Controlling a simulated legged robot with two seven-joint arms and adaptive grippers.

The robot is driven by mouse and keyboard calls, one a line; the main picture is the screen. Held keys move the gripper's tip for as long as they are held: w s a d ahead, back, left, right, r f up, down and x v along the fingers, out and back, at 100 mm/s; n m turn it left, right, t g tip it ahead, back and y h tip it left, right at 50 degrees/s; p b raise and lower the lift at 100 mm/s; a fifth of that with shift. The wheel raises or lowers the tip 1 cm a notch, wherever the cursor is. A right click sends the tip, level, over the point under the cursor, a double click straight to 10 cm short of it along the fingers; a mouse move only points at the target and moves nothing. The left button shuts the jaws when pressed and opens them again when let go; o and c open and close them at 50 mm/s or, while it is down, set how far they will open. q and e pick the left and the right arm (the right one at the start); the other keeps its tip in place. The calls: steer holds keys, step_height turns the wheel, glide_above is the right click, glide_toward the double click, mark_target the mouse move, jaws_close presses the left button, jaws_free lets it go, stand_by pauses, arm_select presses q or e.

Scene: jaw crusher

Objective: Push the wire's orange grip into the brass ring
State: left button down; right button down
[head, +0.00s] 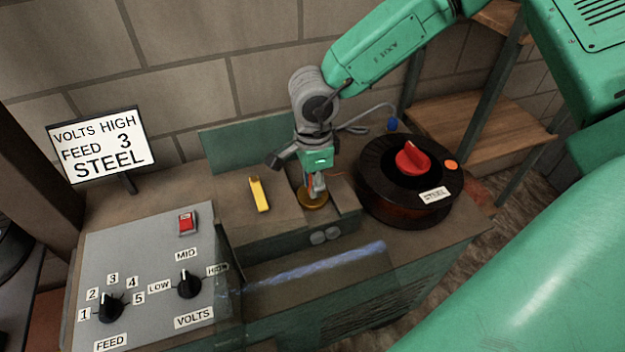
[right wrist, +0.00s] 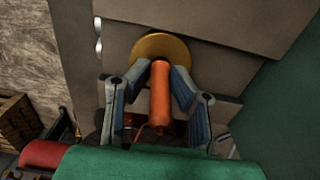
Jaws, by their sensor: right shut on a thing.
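The brass ring (head: 313,199) sits on the bench top below my right gripper (head: 316,187). In the right wrist view the brass ring (right wrist: 165,48) is a gold disc just beyond the fingertips. My right gripper (right wrist: 160,80) is shut on the wire's orange grip (right wrist: 160,100), which lies between its two fingers. The far end of the grip overlaps the lower edge of the ring in that view; I cannot tell whether it is inside the ring. In the head view the gripper mostly hides the grip. My left gripper is not in view.
A black spool (head: 410,185) labelled STEEL with a red knob stands right of the ring. A yellow bar (head: 259,194) lies to its left. A grey control panel (head: 150,275) with dials is at the front left. A sign (head: 100,146) reads VOLTS HIGH, FEED 3, STEEL.

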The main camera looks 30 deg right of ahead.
steer(key=shift+f, duration=0.55)
stand_by(0.4)
steer(key=c, duration=1.3)
jaws_free()
steer(key=shift+r, duration=0.3)
step_height(320, 180, up, 11)
steer(key=shift+d+r, duration=0.1)
steer(key=shift+r, duration=0.05)
steer(key=shift+r, duration=0.1)
